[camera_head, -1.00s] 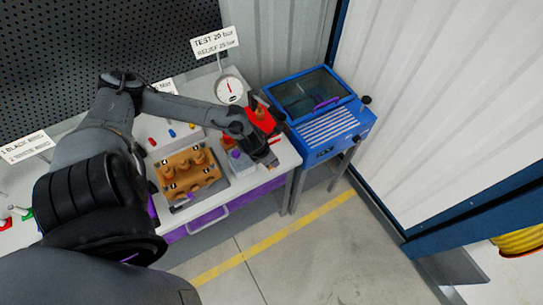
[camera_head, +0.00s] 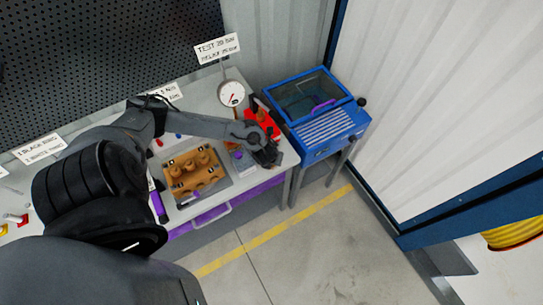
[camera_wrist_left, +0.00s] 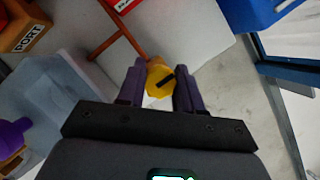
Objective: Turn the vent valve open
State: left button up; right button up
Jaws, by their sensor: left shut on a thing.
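An orange-brown pipe (camera_wrist_left: 118,35) runs near the knob. In the head view my left gripper (camera_head: 268,156) is at the right end of the bench, in front of the red unit (camera_head: 262,118); the knob is hidden there. A round white gauge (camera_head: 231,93) with a red needle stands behind it, below a "TEST 20 bar" sign. My right gripper is not in view.
An orange-brown pump block (camera_head: 195,172) sits on the bench left of the gripper. A blue cabinet (camera_head: 328,128) with a glass lid stands just to the right. An orange block marked PORT (camera_wrist_left: 25,32) and a clear container (camera_wrist_left: 55,85) are near the wrist.

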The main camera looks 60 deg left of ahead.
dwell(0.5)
pick_arm(q)
jog(key=o, duration=1)
jog(key=shift+o, duration=0.2)
jog(key=shift+r, duration=0.1)
jog(key=shift+s+d+r, duration=0.1)
jog(key=shift+d+r, duration=0.05)
jog(key=shift+r, duration=0.1)
jog(key=p+v, duration=0.3)
jog(key=v, duration=0.7)
